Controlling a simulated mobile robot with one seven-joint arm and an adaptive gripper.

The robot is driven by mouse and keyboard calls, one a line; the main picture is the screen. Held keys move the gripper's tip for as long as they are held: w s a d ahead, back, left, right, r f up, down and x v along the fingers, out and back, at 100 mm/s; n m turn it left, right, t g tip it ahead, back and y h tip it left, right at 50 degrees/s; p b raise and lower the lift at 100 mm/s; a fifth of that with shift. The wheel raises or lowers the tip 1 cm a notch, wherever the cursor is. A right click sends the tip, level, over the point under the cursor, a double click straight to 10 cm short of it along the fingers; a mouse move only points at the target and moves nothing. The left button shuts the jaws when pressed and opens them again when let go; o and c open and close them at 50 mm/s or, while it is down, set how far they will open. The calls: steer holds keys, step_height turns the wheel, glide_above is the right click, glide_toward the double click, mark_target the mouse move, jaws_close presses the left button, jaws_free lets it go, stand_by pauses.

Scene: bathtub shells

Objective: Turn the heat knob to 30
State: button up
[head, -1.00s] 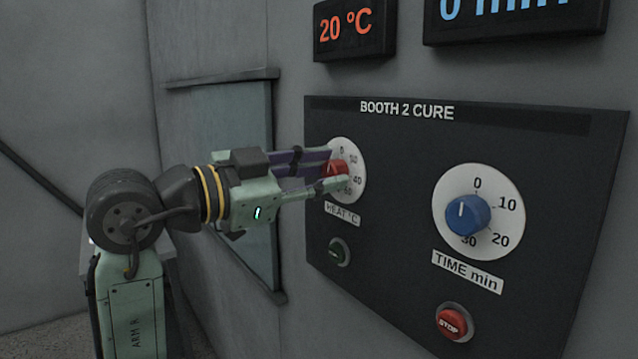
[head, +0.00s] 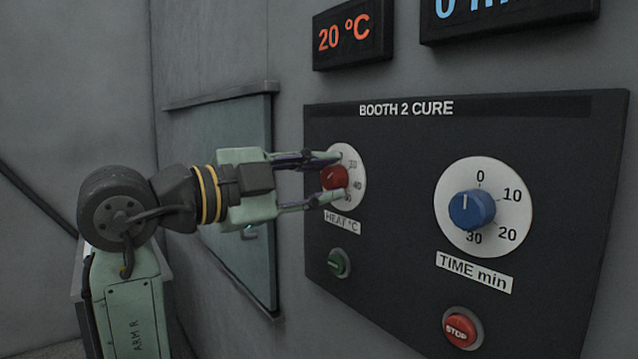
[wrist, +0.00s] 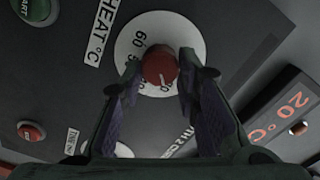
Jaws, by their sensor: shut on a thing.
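The red heat knob (head: 333,178) sits on a white numbered dial (head: 356,172) labelled HEAT °C, at the left of the dark panel. My gripper (head: 337,176) is shut on the knob, one finger above and one below in the head view. In the wrist view the knob (wrist: 160,66) sits between the two fingertips. A small pale mark shows on its face, but its exact reading is not clear. The fingers and knob hide part of the scale. The orange display (head: 344,34) above reads 20 °C.
The blue time knob (head: 471,209) is to the right, its mark near 0. A green button (head: 339,263) is below the heat dial and a red STOP button (head: 462,328) below the time dial.

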stand_by(0.4)
steer(key=o, duration=1.2)
steer(key=shift+c, duration=0.2)
steer(key=v, duration=1.2)
